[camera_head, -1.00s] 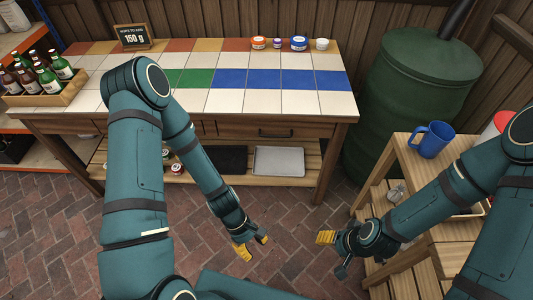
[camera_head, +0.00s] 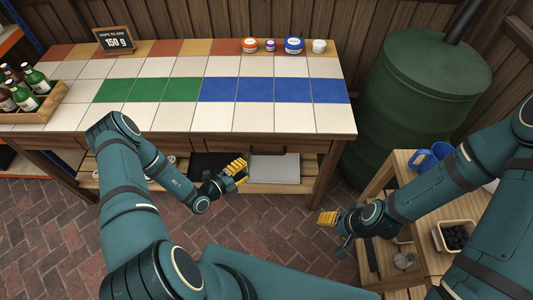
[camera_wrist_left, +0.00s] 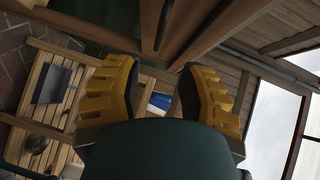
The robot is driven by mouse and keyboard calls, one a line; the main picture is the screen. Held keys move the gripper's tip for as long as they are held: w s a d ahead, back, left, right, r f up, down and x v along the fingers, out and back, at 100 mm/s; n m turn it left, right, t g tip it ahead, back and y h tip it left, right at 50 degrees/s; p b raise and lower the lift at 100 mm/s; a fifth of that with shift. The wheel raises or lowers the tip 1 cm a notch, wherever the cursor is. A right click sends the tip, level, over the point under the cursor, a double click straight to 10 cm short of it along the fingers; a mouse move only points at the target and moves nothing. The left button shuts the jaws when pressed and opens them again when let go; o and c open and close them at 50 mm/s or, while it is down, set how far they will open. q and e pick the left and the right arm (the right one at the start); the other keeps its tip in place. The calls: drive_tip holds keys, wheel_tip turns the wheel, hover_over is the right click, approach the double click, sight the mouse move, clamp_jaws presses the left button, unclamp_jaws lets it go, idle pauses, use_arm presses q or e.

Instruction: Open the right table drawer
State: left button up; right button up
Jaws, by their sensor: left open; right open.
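The tiled table (camera_head: 180,118) has a right drawer (camera_head: 304,145) in its front. It appears closed, with a dark bar handle (camera_head: 268,152). My left gripper (camera_head: 238,171) is in front of the table, left of and a little below the handle in the head view, apart from it. Its yellow fingers are spread and empty. In the left wrist view the open fingers (camera_wrist_left: 160,95) frame a gap, with a dark bar like the handle (camera_wrist_left: 163,25) on wood above them. My right gripper (camera_head: 327,218) is open and empty over the floor, left of the wooden side stand.
A lower shelf with a grey tray (camera_head: 275,168) lies under the drawer. A green barrel (camera_head: 415,105) stands right of the table. The wooden stand (camera_head: 408,166) holds a blue mug (camera_head: 422,162) and a small bin (camera_head: 456,237). Brick floor (camera_head: 265,222) is clear in front.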

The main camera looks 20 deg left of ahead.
sight(266, 154)
use_arm(q)
drive_tip(key=b+x, duration=0.1)
drive_tip(key=x, duration=1.1)
drive_tip(key=shift+s, duration=0.1)
drive_tip(key=shift+c, duration=0.4)
clamp_jaws()
